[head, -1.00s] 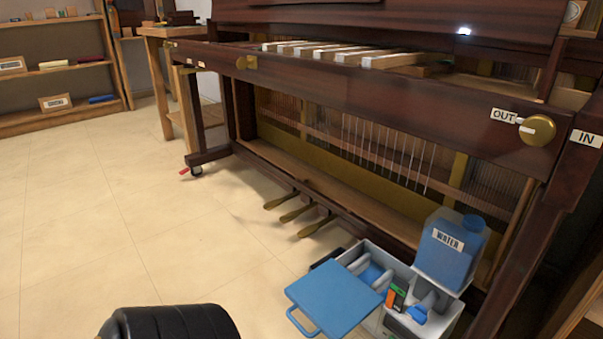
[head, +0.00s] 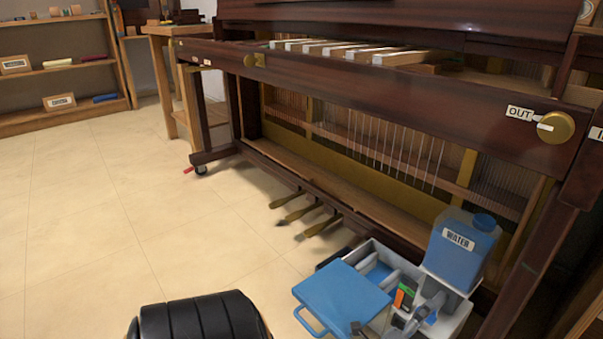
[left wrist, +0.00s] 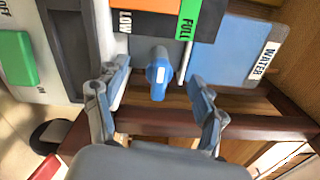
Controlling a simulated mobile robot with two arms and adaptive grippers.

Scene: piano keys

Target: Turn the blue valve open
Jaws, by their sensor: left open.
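The blue valve (left wrist: 158,73) has a pale mark on its handle and sits in the middle of the left wrist view, below a gauge with LOW and FULL labels (left wrist: 160,22). My left gripper (left wrist: 160,92) is open, with one finger on each side of the valve and gaps between. In the head view the valve (head: 431,319) shows only as a small blue patch in the grey and blue unit below the piano. My left gripper (head: 420,316) is partly visible there, low in the picture. My right gripper is not in view.
A blue WATER tank (head: 462,250) stands on the unit (head: 465,305), and a blue lid with a handle (head: 340,298) is beside it. The piano's dark frame (head: 400,105) and brass pedals (head: 305,215) are close by. The floor at left is clear.

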